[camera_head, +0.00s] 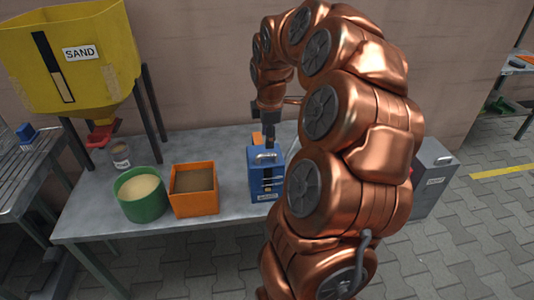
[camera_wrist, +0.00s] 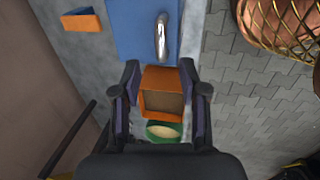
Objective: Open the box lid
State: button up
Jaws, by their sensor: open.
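A blue box (camera_head: 256,185) stands on the table, with a silver handle (camera_head: 267,156) on its top and a label low on its front. Its lid looks closed. In the wrist view, the blue top (camera_wrist: 130,28) and the silver handle (camera_wrist: 161,38) show just beyond the fingertips. My gripper (camera_wrist: 160,67) is open, its two dark fingers apart and nothing between them. In the head view, my gripper (camera_head: 270,141) is over the back part of the box. My arm hides the box's right side, and the exact gap between fingers and handle cannot be told.
An orange bin (camera_head: 194,208) and a green tub (camera_head: 140,213), both filled with sand-coloured material, stand left of the box on the grey table (camera_head: 225,225). A small orange block (camera_wrist: 80,20) lies behind it. A yellow sand hopper (camera_head: 95,75) is at left, a grey box (camera_head: 433,185) at right.

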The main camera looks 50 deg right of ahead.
aim_at(267, 154)
jog(key=f, duration=0.4)
jog(key=w+f, duration=0.1)
jog(key=f, duration=0.2)
jog(key=shift+d, duration=0.35)
grip_shut()
dwell(0.3)
